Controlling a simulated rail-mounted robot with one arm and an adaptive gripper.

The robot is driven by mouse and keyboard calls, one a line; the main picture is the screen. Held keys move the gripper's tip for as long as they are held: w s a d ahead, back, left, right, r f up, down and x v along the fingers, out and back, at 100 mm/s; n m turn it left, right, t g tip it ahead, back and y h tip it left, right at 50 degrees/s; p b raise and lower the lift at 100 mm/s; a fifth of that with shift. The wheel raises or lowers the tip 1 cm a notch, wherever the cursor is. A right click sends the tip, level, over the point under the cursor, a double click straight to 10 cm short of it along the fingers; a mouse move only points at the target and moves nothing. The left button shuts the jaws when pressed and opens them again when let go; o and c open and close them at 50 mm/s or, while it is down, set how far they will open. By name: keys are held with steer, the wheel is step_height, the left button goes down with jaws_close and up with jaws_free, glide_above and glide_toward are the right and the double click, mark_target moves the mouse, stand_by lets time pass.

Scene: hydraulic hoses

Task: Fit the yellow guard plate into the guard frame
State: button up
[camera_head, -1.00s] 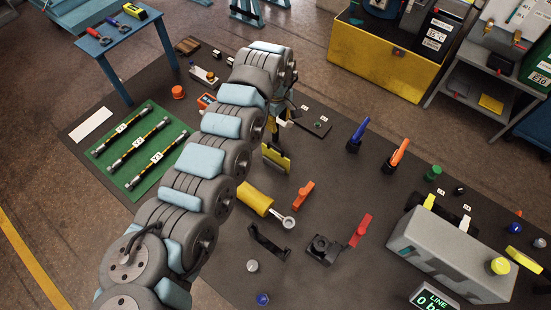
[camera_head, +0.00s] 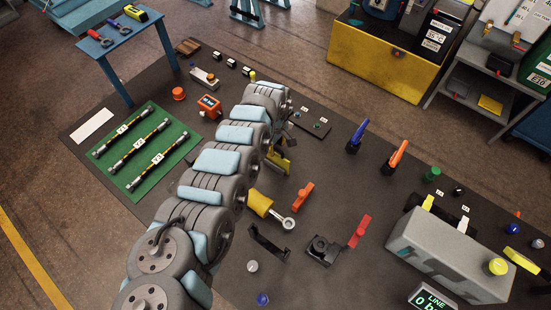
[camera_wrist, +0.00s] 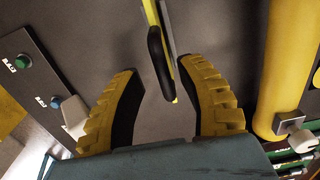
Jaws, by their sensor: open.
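The yellow guard plate (camera_head: 281,163) stands near the middle of the mat in the head view, partly hidden by my arm. In the wrist view, a thin yellow edge (camera_wrist: 150,12) with a black, handle-like bar (camera_wrist: 160,62) lies between and just beyond my fingertips. My gripper (camera_wrist: 163,85) is open, with one yellow-backed finger on each side of the bar's line. Contact is not visible. In the head view my gripper is mostly behind my arm. A black bracket (camera_head: 268,244) stands nearer the front; I cannot tell whether it is the guard frame.
A yellow cylinder (camera_head: 259,202) with a metal rod end lies close to the plate; it shows at right in the wrist view (camera_wrist: 284,70). A button panel (camera_head: 312,124) is behind. Orange (camera_head: 303,196) and red (camera_head: 359,231) levers stand to the right.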

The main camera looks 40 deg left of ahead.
mark_target(275, 156)
steer(key=f, duration=0.2)
steer(key=d+f, duration=0.1)
steer(key=f, duration=0.1)
steer(key=shift+s+f, duration=0.15)
steer(key=shift+s, duration=0.05)
steer(key=shift+a+f, duration=0.15)
steer(key=shift+f, duration=0.35)
jaws_close()
